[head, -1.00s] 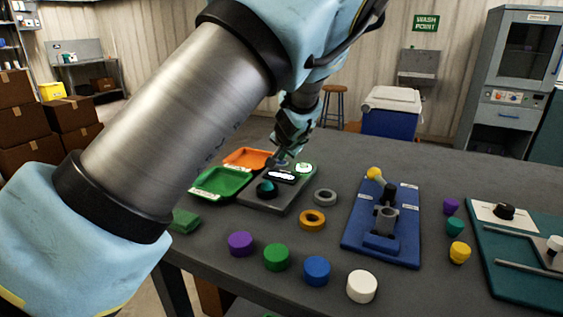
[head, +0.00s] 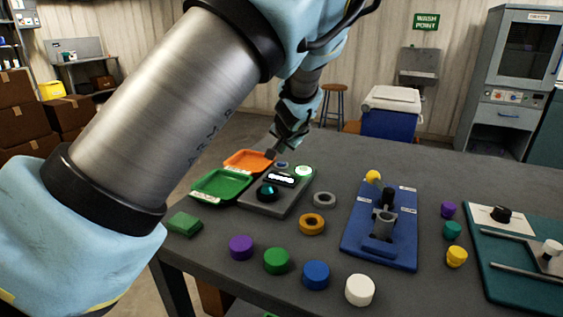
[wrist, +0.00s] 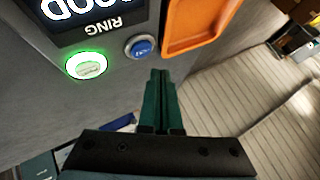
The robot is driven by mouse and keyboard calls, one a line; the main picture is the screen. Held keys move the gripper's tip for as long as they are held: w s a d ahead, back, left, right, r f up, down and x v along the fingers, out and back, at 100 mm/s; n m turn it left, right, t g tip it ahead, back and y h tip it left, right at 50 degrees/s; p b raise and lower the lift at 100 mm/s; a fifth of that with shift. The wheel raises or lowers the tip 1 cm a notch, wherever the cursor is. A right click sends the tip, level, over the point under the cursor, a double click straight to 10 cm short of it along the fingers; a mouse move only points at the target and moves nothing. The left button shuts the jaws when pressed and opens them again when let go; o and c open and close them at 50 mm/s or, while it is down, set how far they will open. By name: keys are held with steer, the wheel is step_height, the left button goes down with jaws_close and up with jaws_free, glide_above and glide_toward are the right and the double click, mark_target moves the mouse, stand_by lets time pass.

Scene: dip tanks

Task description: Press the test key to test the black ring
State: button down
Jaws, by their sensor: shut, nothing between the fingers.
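The grey ring tester (head: 287,205) stands at the table's far left. A black ring (head: 266,197) appears to sit around its teal-tipped post. The tester's display (head: 281,180) is lit with white characters; in the wrist view the display (wrist: 85,8) reads "OOD", with its start cut off. A round lamp (wrist: 85,65) glows green beside it. The blue test key (wrist: 140,46) is fully visible in the wrist view, and also shows small in the head view (head: 282,164). My gripper (wrist: 160,72) is shut and empty, its tips apart from the key.
An orange tray (head: 248,159) and a green tray (head: 222,186) adjoin the tester. A grey ring (head: 324,200) and an orange ring (head: 312,224) lie to its right. Several coloured caps line the front. A blue fixture (head: 380,235) stands further right.

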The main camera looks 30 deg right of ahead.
mark_target(281, 165)
steer(key=shift+r+p, duration=0.8)
steer(key=shift+r, duration=0.9)
steer(key=w+a+n, duration=0.1)
steer(key=a, duration=0.3)
steer(key=w+a+f+n+g+y, duration=0.1)
steer(key=w+a, duration=0.1)
steer(key=a, duration=0.2)
steer(key=w+a+f+n, duration=0.1)
steer(key=a, duration=0.3)
steer(key=shift+w+y, duration=0.15)
steer(key=shift+y, duration=0.25)
steer(key=a+n, duration=0.1)
steer(key=a, duration=0.3)
steer(key=a+n+g+y, duration=0.1)
steer(key=a, duration=0.4)
steer(key=a+f+n+g, duration=0.1)
steer(key=a, duration=0.3)
steer(key=shift+a, duration=0.2)
steer(key=s+a+n+g, duration=0.2)
steer(key=s+a+n, duration=0.1)
steer(key=s+a, duration=0.5)
steer(key=s+a+r+n+g, duration=0.1)
steer(key=s+a+n+g, duration=0.1)
steer(key=s+a, duration=0.6)
steer(key=a+n, duration=0.1)
steer(key=a, duration=0.6)
steer(key=c, duration=1.6)
jaws_free()
